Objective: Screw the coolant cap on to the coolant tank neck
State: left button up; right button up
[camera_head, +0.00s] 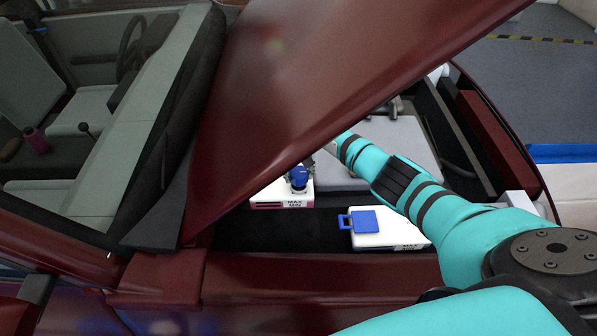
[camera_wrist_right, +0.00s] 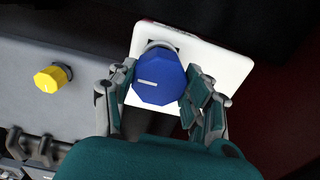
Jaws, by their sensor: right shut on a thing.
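The blue coolant cap (camera_head: 297,173) is at the top of the white coolant tank (camera_head: 270,197), which has MAX and MIN marks. In the right wrist view the faceted cap (camera_wrist_right: 158,80) lies between the fingers of my right gripper (camera_wrist_right: 160,98), which is shut on it. My left gripper is not in view.
A second white tank (camera_head: 402,228) with a blue flip lid (camera_head: 363,221) stands nearer at the right. The raised red hood (camera_head: 340,70) hangs over the bay. A yellow cap (camera_wrist_right: 52,77) sits on the grey engine cover (camera_wrist_right: 30,105).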

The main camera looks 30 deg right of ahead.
jog(key=shift+f+b, duration=0.65)
jog(key=shift+f, duration=0.4)
jog(key=shift+s+f, duration=0.1)
